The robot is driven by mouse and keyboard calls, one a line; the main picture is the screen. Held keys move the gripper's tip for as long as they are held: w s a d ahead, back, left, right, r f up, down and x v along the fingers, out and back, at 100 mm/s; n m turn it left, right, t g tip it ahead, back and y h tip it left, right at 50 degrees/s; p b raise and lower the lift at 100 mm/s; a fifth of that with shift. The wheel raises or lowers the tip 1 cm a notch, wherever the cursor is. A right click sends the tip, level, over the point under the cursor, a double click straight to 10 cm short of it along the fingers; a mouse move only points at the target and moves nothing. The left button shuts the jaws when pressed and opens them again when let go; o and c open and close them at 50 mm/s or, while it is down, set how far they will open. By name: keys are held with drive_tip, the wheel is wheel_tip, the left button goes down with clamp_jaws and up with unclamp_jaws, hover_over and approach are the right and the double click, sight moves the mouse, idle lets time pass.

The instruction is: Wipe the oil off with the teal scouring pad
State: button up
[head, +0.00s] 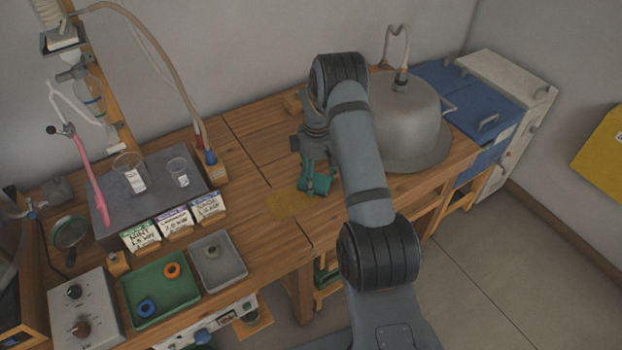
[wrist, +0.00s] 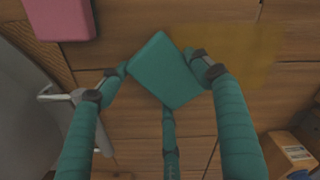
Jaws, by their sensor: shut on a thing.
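The teal scouring pad (wrist: 165,72) sits between the teal fingers of my gripper (wrist: 158,68) in the wrist view, turned at an angle. My gripper (head: 315,180) is shut on it. The oil (head: 289,203) is a thin yellow-brown patch on the wooden bench, just left of my gripper in the head view. In the wrist view the oil (wrist: 240,52) lies to the right of the pad, and the pad's corner is close to its edge. I cannot tell whether the pad touches the bench. In the head view the pad blends with the teal fingers.
A grey metal dome (head: 405,115) stands right of my gripper, partly behind my arm. A pink block (wrist: 60,18) shows in the wrist view. Labelled cards (head: 175,220), a green tray (head: 160,288) and a grey tray (head: 217,258) lie to the left. Bare bench surrounds the oil.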

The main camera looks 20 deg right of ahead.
drive_tip(key=shift+r+p, duration=2.5)
drive_tip(key=shift+r, duration=1.6)
